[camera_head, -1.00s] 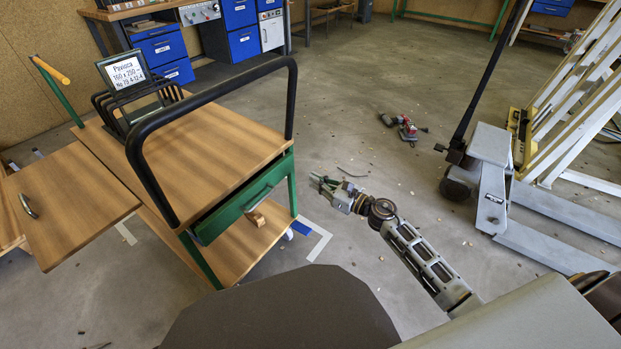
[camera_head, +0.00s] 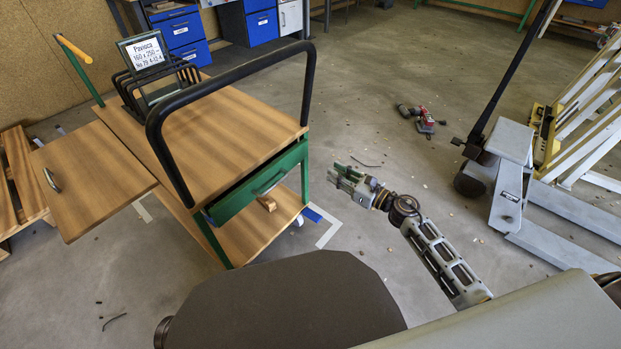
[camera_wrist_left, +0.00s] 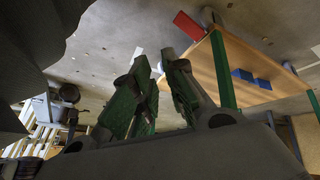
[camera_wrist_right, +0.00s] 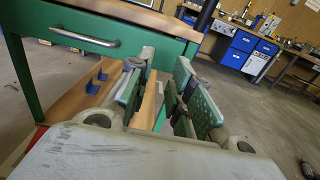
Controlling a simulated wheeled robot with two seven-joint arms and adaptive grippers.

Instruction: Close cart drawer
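The cart (camera_head: 226,130) has a wooden top, green legs and a black tube handle. Its green drawer (camera_head: 257,192) faces my side, with a dark gap above its front, so it looks slightly pulled out. In the right wrist view the drawer front (camera_wrist_right: 60,58) and its silver handle (camera_wrist_right: 85,38) are upper left of the fingers. My right gripper (camera_head: 340,170) is open and empty, just right of the drawer's right end and apart from it; its fingers also show in the right wrist view (camera_wrist_right: 163,82). My left gripper (camera_wrist_left: 156,70) is open and empty; the head view does not show it.
A wooden panel with a handle (camera_head: 93,175) juts out left of the cart. A pallet jack (camera_head: 508,180) stands on the right. A red tool (camera_head: 425,120) lies on the floor. Blue drawer cabinets (camera_head: 180,30) stand at the back.

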